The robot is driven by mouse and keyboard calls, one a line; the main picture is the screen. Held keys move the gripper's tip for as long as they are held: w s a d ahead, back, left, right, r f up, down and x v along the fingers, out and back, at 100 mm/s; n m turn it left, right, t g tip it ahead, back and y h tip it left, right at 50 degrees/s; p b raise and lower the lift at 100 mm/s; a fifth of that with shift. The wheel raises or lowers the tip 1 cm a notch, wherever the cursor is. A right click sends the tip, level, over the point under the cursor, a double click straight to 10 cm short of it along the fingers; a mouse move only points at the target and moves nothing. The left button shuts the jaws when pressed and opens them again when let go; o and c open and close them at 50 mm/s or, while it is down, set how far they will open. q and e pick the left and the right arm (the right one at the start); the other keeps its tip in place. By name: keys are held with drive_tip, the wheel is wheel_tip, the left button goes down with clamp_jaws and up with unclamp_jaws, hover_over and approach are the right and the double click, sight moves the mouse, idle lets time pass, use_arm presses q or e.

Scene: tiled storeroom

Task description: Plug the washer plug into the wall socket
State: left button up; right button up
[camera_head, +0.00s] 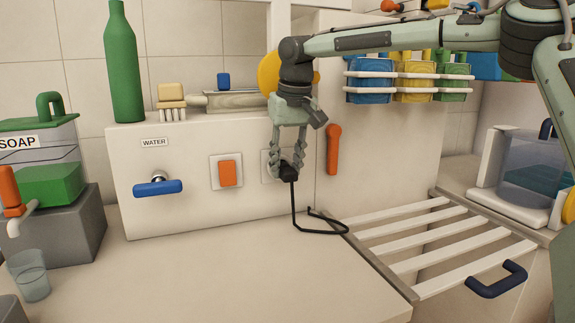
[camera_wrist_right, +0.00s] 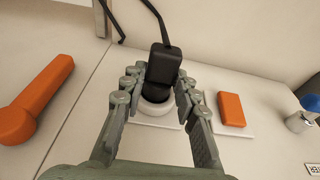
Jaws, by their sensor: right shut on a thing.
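The black washer plug (camera_head: 289,173) is between the fingers of my right gripper (camera_head: 286,163), in front of the wall panel. In the right wrist view, my right gripper (camera_wrist_right: 159,86) is shut on the plug (camera_wrist_right: 164,64) from both sides. The plug's round dark end overlaps the white ring of the wall socket (camera_wrist_right: 152,134); I cannot tell how deep it sits. In the head view, the gripper partly hides the socket plate (camera_head: 265,168). The black cord (camera_head: 294,215) hangs down to the counter. My left gripper is not in view.
An orange switch (camera_head: 227,173) sits left of the socket, and an orange handle (camera_head: 333,150) to its right. A blue water tap (camera_head: 158,188) is farther left. A slatted rack (camera_head: 430,232) lies at the right. The counter (camera_head: 210,270) in front is clear.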

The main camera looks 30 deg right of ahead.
sight(289, 170)
drive_tip(key=shift+w+d, duration=0.15)
drive_tip(key=shift+w, duration=0.4)
drive_tip(key=shift+w+d, duration=0.1)
drive_tip(key=shift+w, duration=0.15)
drive_tip(key=o, duration=1.2)
drive_tip(key=shift+w, duration=0.1)
drive_tip(key=shift+o, duration=0.2)
drive_tip(key=v, duration=1.2)
